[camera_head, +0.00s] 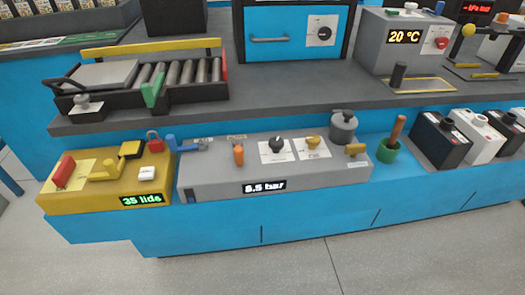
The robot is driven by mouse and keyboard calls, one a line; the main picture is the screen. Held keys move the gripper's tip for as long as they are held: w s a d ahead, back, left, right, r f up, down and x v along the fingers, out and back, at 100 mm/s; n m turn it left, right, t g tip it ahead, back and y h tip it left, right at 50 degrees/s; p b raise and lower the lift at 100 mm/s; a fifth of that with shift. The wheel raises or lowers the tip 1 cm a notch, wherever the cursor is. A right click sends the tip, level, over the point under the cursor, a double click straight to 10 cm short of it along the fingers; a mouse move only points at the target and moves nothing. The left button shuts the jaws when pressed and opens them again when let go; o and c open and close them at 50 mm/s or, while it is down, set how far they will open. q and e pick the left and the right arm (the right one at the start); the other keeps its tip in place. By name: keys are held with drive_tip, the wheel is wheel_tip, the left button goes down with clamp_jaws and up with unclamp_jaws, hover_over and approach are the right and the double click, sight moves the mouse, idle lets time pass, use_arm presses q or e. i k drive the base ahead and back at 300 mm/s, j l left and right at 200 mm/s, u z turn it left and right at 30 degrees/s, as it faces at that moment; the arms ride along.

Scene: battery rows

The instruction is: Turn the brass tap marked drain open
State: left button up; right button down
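A small brass tap (356,150) sits on the right end of a long grey control box (225,178). A pale label (357,164) is below it, its lettering too small to read. A second brass-coloured handle (313,141) is on a white plate further left on the same box, its marking also unreadable. I cannot tell from the lettering which one is marked drain. Neither of my grippers is in view.
The box also carries a black knob (276,145), an orange lever (238,154) and a display (264,187) reading 8.5 bar. A yellow box (100,200) is left.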

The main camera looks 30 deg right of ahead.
sight(352, 150)
drive_tip(key=z, duration=1.7)
drive_tip(key=j+u, duration=0.15)
